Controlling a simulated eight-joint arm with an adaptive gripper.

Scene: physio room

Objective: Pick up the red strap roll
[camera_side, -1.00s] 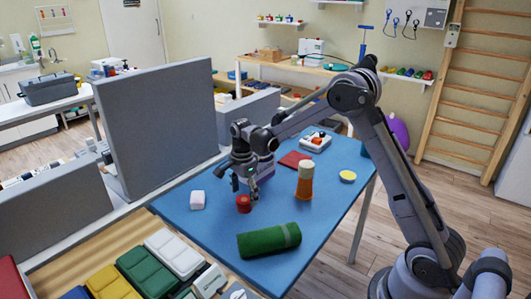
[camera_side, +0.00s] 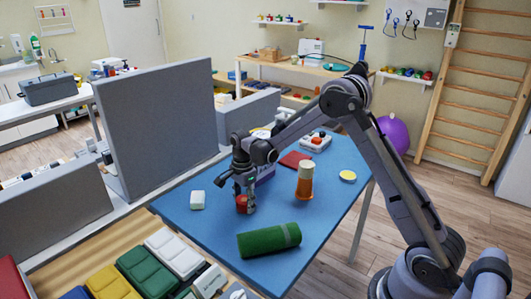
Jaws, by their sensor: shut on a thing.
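The red strap roll (camera_side: 241,203) stands on the blue table (camera_side: 210,228), left of its middle. My gripper (camera_side: 244,204) points down over the roll, with its fingers around it, shut on it. The fingers cover part of the roll's sides. I cannot see a gap between the roll and the table.
A green roll (camera_side: 269,241) lies in front of the gripper. A grey panel (camera_side: 160,125) rises behind the table's left edge.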

